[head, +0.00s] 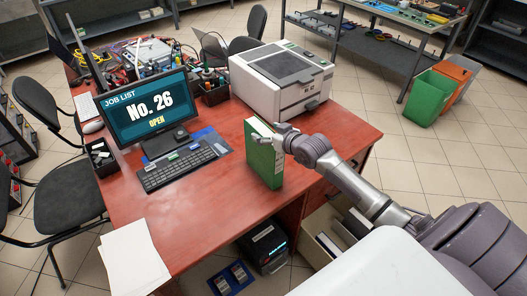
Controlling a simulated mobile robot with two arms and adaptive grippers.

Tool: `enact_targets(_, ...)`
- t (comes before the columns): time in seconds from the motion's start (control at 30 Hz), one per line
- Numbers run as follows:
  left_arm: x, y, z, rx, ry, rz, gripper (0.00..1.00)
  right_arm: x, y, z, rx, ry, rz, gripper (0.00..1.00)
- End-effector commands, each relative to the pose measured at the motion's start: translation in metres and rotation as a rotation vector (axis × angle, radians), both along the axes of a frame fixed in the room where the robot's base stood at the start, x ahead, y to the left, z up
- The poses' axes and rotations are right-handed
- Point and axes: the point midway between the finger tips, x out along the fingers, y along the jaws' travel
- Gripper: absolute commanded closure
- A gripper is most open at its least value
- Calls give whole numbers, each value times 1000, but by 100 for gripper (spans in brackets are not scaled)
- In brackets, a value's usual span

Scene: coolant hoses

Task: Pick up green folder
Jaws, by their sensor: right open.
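The green folder (262,160) stands upright on the red-brown desk (215,225), near its right edge, with a pale page edge showing along its top. My right gripper (279,134) is open at the top right part of the folder. Its fingers overlap the folder in the picture; I cannot tell whether they touch it or straddle it. My left gripper is not in view.
A white printer (282,80) stands just behind the folder. A monitor (147,105) and a keyboard (182,165) are to the left. White papers (133,259) lie at the desk's front left corner. Bare desk lies in front of the folder. An open drawer (335,232) is below.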

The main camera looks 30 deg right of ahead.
Motion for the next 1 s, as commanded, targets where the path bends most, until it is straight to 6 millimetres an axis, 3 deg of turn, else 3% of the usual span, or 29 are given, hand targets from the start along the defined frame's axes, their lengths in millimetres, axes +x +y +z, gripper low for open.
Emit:
enact_targets(0.27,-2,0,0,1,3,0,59,3,0,-1,0,0,0,26)
enact_targets(0.7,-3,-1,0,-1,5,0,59,2,0,-1,-1,0,-1,99)
enact_targets(1.0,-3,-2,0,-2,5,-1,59,3,-1,0,-1,-4,-1,100)
